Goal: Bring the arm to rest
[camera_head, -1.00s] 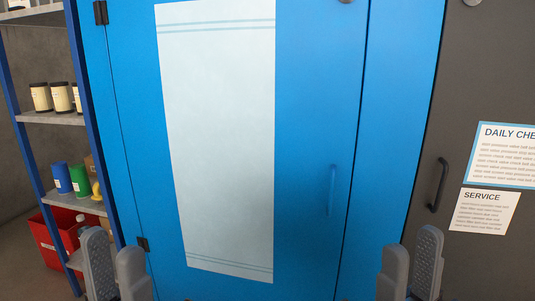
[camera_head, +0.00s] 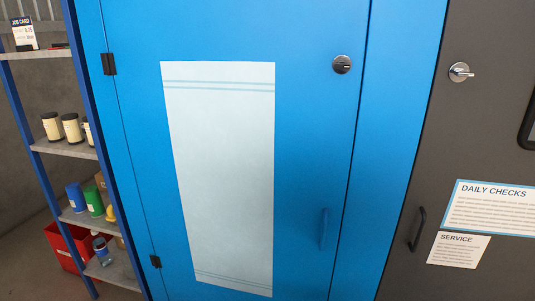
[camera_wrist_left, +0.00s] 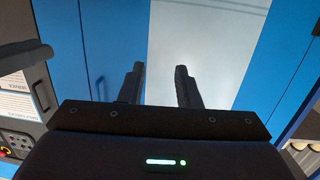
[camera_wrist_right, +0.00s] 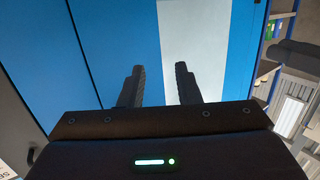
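My left gripper (camera_wrist_left: 160,72) shows in the left wrist view with its two dark fingers apart and nothing between them. My right gripper (camera_wrist_right: 159,70) shows in the right wrist view, also with its fingers apart and empty. Both point towards the blue cabinet door (camera_head: 305,150) with its pale panel (camera_head: 225,180), and neither visibly touches it. Neither gripper shows in the head view.
The blue door has a round lock (camera_head: 342,64) and a blue handle (camera_head: 323,229), and is shut. A grey cabinet (camera_head: 415,150) with paper notices (camera_head: 490,208) stands at right. A shelf rack (camera_head: 68,147) with jars and a red bin (camera_head: 62,247) stands at left.

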